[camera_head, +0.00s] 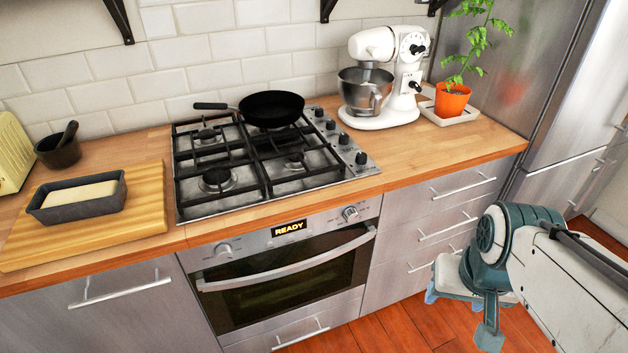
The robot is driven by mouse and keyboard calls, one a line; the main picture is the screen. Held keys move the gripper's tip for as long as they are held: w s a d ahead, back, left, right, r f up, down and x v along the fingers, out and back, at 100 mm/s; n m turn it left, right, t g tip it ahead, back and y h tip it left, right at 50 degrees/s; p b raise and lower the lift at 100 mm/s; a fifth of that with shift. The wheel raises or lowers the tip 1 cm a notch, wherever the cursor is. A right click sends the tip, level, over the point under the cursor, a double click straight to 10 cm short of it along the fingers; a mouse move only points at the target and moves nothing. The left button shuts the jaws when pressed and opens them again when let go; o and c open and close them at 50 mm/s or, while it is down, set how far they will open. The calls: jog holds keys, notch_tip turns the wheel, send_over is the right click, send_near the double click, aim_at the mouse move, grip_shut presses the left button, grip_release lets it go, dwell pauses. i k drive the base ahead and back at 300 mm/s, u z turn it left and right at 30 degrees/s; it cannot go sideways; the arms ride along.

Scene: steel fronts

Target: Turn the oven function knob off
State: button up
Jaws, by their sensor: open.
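The oven (285,275) is set below the hob, with a lit display (289,228) reading READY. One round metal knob (223,251) sits left of the display and another (350,214) sits right of it. Which is the function knob, and the exact angle of each pointer, are too small to tell. My gripper (488,337) is low at the right, over the floor in front of the drawers, well apart from both knobs. It is open, partly hidden by my arm, and nothing shows in it.
The oven handle (290,264) juts out below the knobs. A hob (240,165) with a black pan (271,108) is above. Drawers (430,225) with bar handles stand right of the oven. The wooden floor in front is clear.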

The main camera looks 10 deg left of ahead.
aim_at(222, 253)
jog(key=z, duration=0.55)
jog(key=k, duration=0.9)
jog(key=u, duration=1.1)
jog(key=i, duration=0.5)
jog(key=u, duration=0.05)
